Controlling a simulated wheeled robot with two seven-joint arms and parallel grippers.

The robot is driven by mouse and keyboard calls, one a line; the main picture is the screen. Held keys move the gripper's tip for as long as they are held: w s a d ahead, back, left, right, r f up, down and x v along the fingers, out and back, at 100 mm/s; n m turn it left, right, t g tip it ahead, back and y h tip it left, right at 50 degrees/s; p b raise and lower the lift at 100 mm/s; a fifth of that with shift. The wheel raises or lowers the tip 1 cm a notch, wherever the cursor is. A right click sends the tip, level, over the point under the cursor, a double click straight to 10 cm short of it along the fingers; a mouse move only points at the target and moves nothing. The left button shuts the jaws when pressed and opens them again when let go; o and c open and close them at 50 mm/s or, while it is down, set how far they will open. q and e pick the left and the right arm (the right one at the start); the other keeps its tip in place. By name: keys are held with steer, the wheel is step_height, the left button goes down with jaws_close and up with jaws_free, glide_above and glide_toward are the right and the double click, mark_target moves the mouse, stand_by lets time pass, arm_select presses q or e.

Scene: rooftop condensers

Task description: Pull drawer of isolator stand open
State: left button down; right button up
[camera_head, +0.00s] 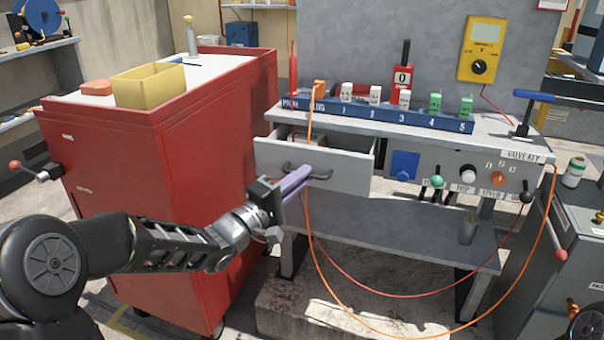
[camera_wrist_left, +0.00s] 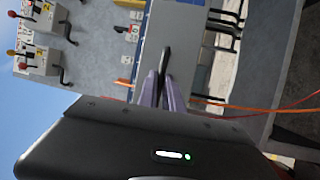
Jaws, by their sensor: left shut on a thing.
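The isolator stand is a grey bench whose drawer (camera_head: 315,165) stands partly out at its left end, with its inside showing from above. A dark bar handle (camera_head: 318,174) runs across the drawer front. My left gripper (camera_head: 300,178) is at the drawer front with its purple-grey fingers shut on the handle. In the left wrist view the two fingers (camera_wrist_left: 160,88) close around the dark handle (camera_wrist_left: 166,62) in front of the grey drawer face. My right gripper is in neither view.
A red cabinet (camera_head: 190,180) with a yellow bin (camera_head: 149,86) stands close left of the stand. A blue rack (camera_head: 385,115) of numbered tags and a yellow meter (camera_head: 482,48) are above the drawer. An orange cable (camera_head: 318,262) hangs in front of the stand.

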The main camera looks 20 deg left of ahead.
arm_select(q)
steer(key=c, duration=1.5)
jaws_free()
steer(key=p+v, duration=0.2)
steer(key=v, duration=0.5)
steer(key=shift+s, duration=0.35)
steer(key=shift+a, duration=0.15)
